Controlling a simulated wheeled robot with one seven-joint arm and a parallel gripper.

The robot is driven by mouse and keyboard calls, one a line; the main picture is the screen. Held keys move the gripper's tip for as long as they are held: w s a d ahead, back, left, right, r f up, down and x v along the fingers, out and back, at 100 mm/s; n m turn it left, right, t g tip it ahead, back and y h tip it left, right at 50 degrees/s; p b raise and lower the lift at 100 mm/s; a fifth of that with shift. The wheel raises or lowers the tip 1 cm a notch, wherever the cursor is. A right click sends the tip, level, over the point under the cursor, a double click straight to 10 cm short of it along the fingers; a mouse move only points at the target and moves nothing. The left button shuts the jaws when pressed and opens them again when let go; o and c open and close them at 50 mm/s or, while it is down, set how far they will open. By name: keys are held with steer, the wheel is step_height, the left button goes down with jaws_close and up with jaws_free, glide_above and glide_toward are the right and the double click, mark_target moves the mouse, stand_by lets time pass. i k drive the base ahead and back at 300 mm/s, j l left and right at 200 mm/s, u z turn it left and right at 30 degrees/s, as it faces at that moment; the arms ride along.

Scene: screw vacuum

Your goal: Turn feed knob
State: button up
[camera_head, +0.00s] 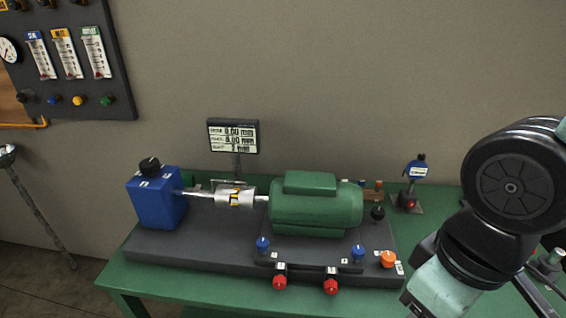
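No knob can be read as the feed knob at this size, so I cannot tell which one it is. A dark wall panel (118,80) at the top left has three gauge tubes and a row of small knobs: a blue knob (53,101), a yellow knob (78,101) and a green knob (105,101), with a dark one at the left end. A black knob (150,165) sits on top of a blue box (157,205) on the bench. My arm enters at the right, over the bench's right side, apart from the panel. My gripper is not visible.
A green motor (315,208) joins the blue box by a shaft on a dark base. Blue knobs, red knobs (330,287) and an orange knob (388,259) line its front. A display (233,136) stands behind. The green bench (118,277) ends at left; a pole leans beyond.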

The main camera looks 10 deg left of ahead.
mark_target(377, 213)
steer(key=i+j+z, duration=0.75)
steer(key=k, duration=0.1)
